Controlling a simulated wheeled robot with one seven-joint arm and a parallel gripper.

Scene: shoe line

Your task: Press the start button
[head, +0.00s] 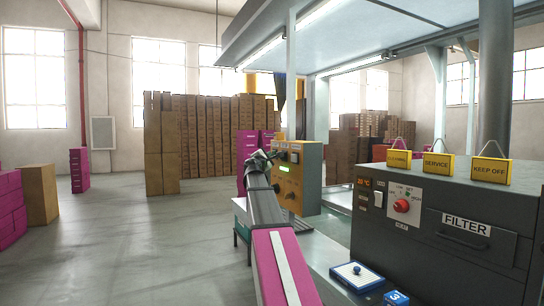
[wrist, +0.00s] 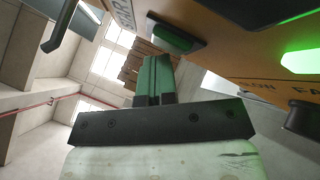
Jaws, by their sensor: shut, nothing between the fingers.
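The yellow control panel (head: 311,160) stands beyond the end of my arm in the head view. In the wrist view its tilted face (wrist: 235,55) fills the upper right. A dark green button (wrist: 172,38) in a black housing sits on that face, beside lettering that reads about "STAR". My gripper (wrist: 156,60) is shut and empty, its fingertips right by the green button in the picture. I cannot tell whether they touch it. In the head view my gripper (head: 262,155) is small and dark at the panel's left edge, and the button cannot be made out there.
A bright green light (wrist: 302,61) and a dark knob (wrist: 305,118) are on the panel. A dark grey machine (head: 450,225) with a red knob (head: 401,206) and yellow signs stands at right. A blue-edged box (head: 357,277) lies before it. The floor at left is open.

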